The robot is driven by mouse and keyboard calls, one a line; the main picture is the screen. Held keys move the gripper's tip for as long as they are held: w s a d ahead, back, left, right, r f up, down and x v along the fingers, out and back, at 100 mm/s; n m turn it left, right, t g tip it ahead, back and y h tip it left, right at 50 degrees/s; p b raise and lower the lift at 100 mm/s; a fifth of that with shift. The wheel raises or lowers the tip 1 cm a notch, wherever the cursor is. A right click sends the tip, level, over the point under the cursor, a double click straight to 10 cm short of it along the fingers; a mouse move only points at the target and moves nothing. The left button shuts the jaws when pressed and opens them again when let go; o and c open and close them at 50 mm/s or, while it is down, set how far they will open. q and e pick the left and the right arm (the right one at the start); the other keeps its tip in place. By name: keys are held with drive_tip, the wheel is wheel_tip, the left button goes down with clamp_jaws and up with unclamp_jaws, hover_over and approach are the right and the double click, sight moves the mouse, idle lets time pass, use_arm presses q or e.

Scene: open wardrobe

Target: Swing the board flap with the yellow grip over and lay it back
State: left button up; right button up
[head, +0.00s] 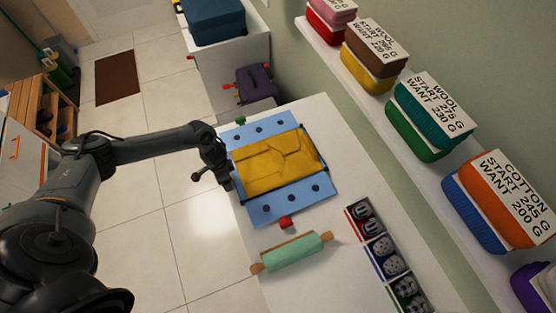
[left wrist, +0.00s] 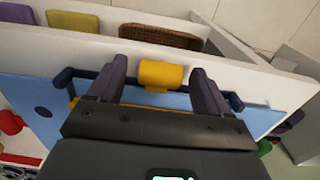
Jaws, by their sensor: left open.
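The light-blue folding board (head: 262,206) lies on the white counter with a folded yellow cloth (head: 275,165) on its middle. My left gripper (head: 226,184) is at the board's left edge, and it hides that flap's grip in the head view. In the left wrist view the yellow grip (left wrist: 162,74) shows between the two open fingers of my left gripper (left wrist: 158,84). Whether the fingers touch it I cannot tell. A red grip (head: 287,222) is on the near flap and a green grip (head: 240,121) on the far side. My right gripper is not in view.
A green rolling pin (head: 291,252) lies near the board, beside a row of patterned boxes (head: 382,249). Labelled stacks of knitwear stand on the shelf (head: 395,117) to the right. A dark purple folded item (head: 258,83) lies beyond the board. Open floor (head: 165,235) lies left of the counter.

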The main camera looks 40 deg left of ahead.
use_arm(q)
drive_tip(key=shift+f, duration=0.3)
drive_tip(key=c, duration=0.7)
drive_tip(key=shift+o, duration=0.2)
